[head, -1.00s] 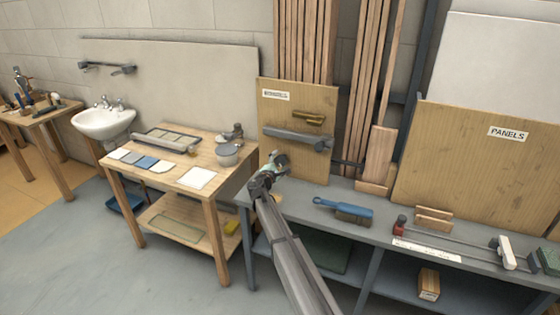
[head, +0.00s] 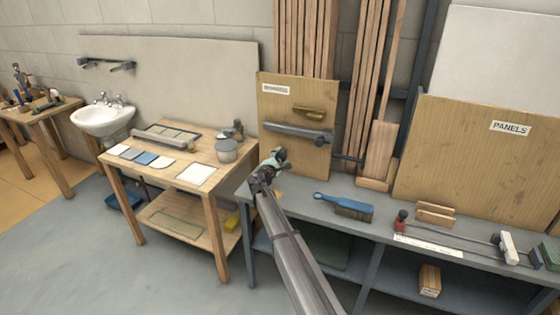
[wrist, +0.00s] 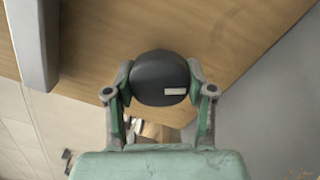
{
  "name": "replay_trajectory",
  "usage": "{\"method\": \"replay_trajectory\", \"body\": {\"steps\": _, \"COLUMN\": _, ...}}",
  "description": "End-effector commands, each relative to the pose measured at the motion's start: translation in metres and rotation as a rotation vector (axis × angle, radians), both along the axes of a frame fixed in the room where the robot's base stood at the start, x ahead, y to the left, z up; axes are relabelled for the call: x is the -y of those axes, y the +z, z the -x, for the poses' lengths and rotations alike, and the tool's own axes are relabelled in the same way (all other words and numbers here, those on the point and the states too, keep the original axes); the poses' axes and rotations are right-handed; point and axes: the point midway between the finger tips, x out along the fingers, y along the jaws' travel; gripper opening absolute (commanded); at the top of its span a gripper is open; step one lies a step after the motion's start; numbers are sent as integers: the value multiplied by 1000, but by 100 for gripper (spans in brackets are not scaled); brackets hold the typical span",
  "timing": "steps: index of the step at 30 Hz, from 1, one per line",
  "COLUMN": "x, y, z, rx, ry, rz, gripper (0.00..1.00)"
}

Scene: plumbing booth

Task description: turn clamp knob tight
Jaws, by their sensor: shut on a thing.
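A dark round knob with a small pale mark (wrist: 161,78) sits between my gripper's fingers in the wrist view. My gripper (wrist: 160,85) is shut on it, one green-and-grey finger touching each side. In the head view my gripper (head: 279,160) is in front of the lower left of the labelled wooden board (head: 283,88), below a grey bar (head: 290,131). The knob is small and hard to make out there. What the knob is mounted on is hidden.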

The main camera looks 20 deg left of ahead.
Motion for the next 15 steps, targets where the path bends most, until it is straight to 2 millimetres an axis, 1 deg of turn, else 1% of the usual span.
{"method": "replay_trajectory", "body": {"steps": 1, "x": 0, "y": -4, "z": -1, "rx": 2, "ry": 1, "rz": -10, "gripper": 19}}
{"method": "replay_trajectory", "body": {"steps": 7, "x": 0, "y": 1, "z": -1, "rx": 2, "ry": 1, "rz": -26, "gripper": 19}}
{"method": "replay_trajectory", "body": {"steps": 13, "x": 0, "y": 1, "z": -1, "rx": 1, "ry": 0, "rz": -26, "gripper": 19}}
{"method": "replay_trajectory", "body": {"steps": 14, "x": 0, "y": 1, "z": -1, "rx": 1, "ry": 0, "rz": -26, "gripper": 65}}
{"method": "replay_trajectory", "body": {"steps": 15, "x": 0, "y": 1, "z": -1, "rx": 1, "ry": 0, "rz": -26, "gripper": 79}}
